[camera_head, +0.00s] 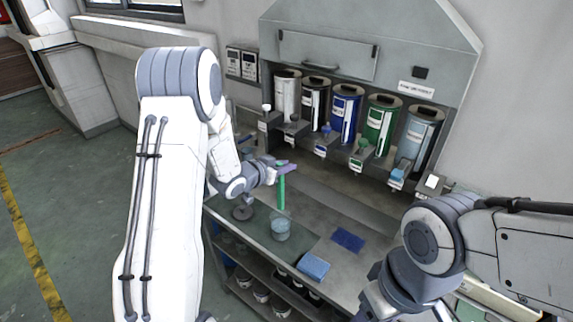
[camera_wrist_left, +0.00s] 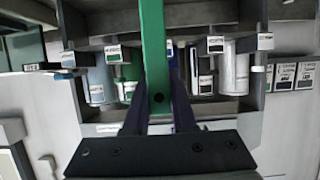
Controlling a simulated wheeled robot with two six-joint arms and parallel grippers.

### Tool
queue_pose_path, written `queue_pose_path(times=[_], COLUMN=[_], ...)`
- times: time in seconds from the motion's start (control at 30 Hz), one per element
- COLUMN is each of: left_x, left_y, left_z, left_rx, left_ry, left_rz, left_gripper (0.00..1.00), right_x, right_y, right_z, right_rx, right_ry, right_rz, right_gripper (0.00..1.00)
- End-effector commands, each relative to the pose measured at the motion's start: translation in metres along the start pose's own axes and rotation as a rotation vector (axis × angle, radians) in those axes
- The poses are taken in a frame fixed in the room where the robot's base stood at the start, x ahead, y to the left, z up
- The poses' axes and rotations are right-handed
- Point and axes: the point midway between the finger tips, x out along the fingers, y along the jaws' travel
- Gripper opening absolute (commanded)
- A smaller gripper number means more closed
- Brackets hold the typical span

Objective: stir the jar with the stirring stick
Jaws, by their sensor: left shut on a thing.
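The green stirring stick (camera_head: 281,190) hangs upright from my left gripper (camera_head: 284,168), which is shut on its upper part. In the left wrist view the stick (camera_wrist_left: 153,45) stands between the two dark fingers of the gripper (camera_wrist_left: 158,105). The clear jar (camera_head: 280,229) with pale blue contents stands on a dark green mat (camera_head: 252,232) on the bench. The stick's lower end appears just above the jar's rim, and I cannot tell whether it is inside. My right arm shows at the lower right, but its fingers do not.
A blue cloth (camera_head: 348,240) and a light blue block (camera_head: 313,266) lie on the bench right of the jar. A round stand (camera_head: 242,211) is left of it. A grey dispenser rack (camera_head: 345,120) with several coloured canisters stands behind. Cans fill the lower shelf.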

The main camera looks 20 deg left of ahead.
Motion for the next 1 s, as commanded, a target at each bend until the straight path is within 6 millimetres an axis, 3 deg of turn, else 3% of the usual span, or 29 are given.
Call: queue_pose_path(times=[1.0], left_x=[0.034], left_y=[0.002], left_z=[0.079], left_rx=[0.001], left_ry=[0.001], left_rz=[0.003], left_gripper=[0.00], right_x=[0.072], right_y=[0.005], right_z=[0.004], right_rx=[0.004], right_ry=[0.000], right_rz=[0.000], right_gripper=[0.60])
